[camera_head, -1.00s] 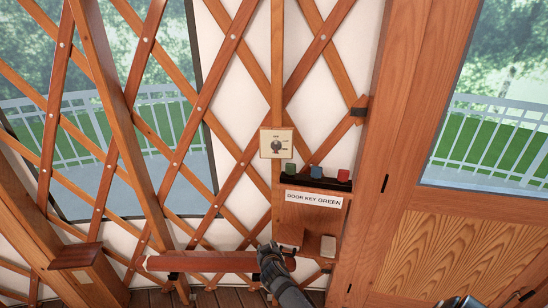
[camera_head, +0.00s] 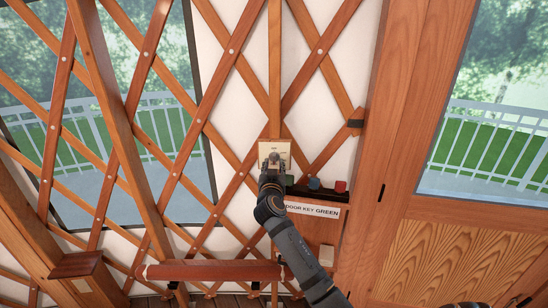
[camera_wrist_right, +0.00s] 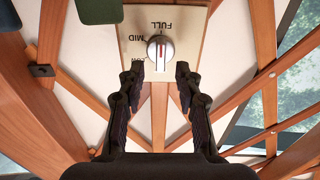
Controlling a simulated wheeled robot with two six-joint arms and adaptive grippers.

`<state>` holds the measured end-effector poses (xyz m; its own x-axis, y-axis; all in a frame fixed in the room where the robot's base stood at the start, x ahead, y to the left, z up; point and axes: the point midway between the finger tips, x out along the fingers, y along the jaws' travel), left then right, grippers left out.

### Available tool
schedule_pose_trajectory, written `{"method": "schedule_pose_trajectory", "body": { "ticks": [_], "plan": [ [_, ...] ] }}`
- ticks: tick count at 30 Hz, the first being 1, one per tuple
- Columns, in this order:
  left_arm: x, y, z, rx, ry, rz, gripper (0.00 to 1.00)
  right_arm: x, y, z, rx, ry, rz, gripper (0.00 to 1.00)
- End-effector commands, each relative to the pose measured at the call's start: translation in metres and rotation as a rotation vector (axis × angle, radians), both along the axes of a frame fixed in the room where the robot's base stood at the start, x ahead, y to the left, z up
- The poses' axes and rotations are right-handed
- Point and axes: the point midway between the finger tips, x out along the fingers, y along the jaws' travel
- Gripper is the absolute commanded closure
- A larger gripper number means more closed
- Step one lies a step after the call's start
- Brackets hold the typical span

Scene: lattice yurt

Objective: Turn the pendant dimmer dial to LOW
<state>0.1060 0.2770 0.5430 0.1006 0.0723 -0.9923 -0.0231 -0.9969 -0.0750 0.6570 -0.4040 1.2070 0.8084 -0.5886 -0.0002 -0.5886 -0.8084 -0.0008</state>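The pendant dimmer dial (camera_wrist_right: 160,50) is a round silver knob with a red pointer line on a cream plate (camera_wrist_right: 190,22). In the right wrist view the plate reads upside down: FULL at the top, MID at the left, LOW below MID. The red line runs vertically in that picture, toward FULL. In the head view the plate (camera_head: 285,147) is on the lattice wall, its lower part behind my gripper. My right gripper (camera_wrist_right: 159,78) is open, its fingertips apart, one toward each side of the knob; I cannot tell if they touch it. It also shows in the head view (camera_head: 273,162). My left gripper is out of view.
Lattice slats (camera_head: 225,75) surround the plate; a wooden door is at right.

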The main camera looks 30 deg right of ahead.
Motion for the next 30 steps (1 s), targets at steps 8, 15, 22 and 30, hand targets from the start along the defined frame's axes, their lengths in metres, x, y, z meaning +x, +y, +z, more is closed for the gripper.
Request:
{"method": "schedule_pose_trajectory", "body": {
  "ticks": [8,15,22,30],
  "plan": [
    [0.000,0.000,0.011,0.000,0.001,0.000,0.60,0.022,-0.016,0.000,0.000,0.000,0.000,0.66],
    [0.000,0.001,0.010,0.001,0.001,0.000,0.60,0.023,-0.017,-0.001,0.000,0.000,0.001,0.66],
    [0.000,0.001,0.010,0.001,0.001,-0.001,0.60,0.023,-0.016,-0.001,0.000,0.000,0.001,0.97],
    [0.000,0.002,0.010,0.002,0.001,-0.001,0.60,0.023,-0.016,-0.001,-0.002,0.001,0.001,1.00]
  ]
}}
